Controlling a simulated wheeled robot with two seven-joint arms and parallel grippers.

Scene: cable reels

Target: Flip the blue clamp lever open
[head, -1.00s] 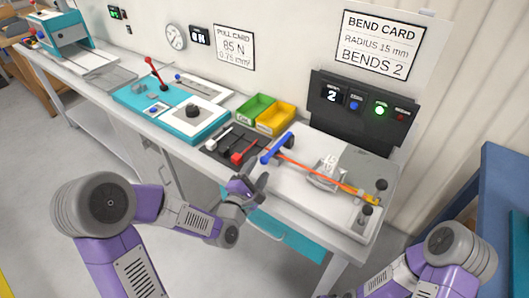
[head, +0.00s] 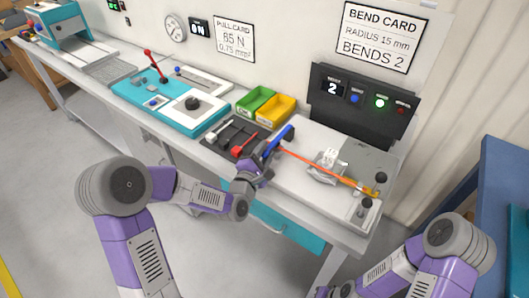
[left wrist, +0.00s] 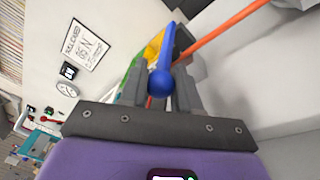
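The blue clamp lever (head: 284,135) is a bar with a rounded end, slanting up to the right at the left end of the white bending fixture (head: 300,137). It also shows in the left wrist view (left wrist: 163,68), its round knob facing the camera. My left gripper (head: 266,153) is at the lever's near end. In the left wrist view its two grey fingers (left wrist: 161,92) stand either side of the knob and look open; contact is hard to tell. The lever's base is partly hidden by the gripper. My right gripper's fingers are not visible; only my right arm shows at the bottom right.
An orange cable (head: 315,165) runs right from near the lever through a clear block (head: 327,164). A dark tray with red and white handles (head: 236,140) lies left of my gripper. Green (head: 256,101) and yellow (head: 276,110) bins stand behind. A dark panel (head: 362,108) stands at the back.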

